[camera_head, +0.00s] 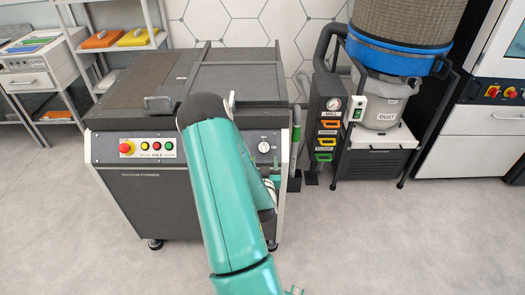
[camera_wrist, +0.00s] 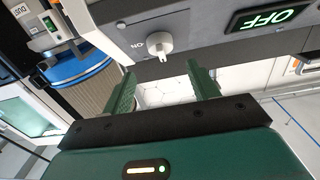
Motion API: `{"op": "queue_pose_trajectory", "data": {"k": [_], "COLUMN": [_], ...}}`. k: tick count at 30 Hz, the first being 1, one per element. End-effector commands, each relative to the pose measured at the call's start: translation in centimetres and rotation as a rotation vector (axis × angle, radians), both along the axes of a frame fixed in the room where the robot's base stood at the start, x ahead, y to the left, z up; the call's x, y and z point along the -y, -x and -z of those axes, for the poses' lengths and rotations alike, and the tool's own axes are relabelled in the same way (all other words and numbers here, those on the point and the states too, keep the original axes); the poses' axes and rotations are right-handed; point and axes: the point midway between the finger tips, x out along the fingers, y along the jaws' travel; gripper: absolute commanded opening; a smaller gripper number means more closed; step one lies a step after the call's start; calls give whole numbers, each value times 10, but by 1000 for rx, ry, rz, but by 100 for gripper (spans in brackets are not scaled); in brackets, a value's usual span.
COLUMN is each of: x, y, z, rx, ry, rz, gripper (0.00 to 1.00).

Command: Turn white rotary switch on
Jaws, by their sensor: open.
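The white rotary switch (camera_wrist: 160,43) is on the dark front panel in the wrist view, just beyond my fingertips and between their lines. An upside-down "ON" label is beside it. My gripper (camera_wrist: 164,80) is open, with its two green fingers apart and nothing between them. The fingers look apart from the knob. A lit display (camera_wrist: 262,18) reads "OFF" upside down. My arm hides most of the gripper there.
A red button (camera_head: 126,147) and several small coloured buttons are left of my arm on the same panel. A dust collector (camera_head: 383,90) stands right of the machine. Shelves (camera_head: 115,45) are at the left. The floor in front is clear.

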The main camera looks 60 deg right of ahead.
Motion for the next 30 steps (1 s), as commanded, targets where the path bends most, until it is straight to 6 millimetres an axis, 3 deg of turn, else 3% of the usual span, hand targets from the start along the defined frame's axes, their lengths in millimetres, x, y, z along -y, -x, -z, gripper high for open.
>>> {"op": "queue_pose_trajectory", "data": {"k": [10,22,29,30], "x": [50,58,58,58], "y": [-30,-35,-35,-35], "z": [0,0,0,0], "rx": [0,0,0,0], "ry": [1,-1,-1,-1], "rz": [-5,-6,-5,-5], "gripper": [60,60,16,15]}}
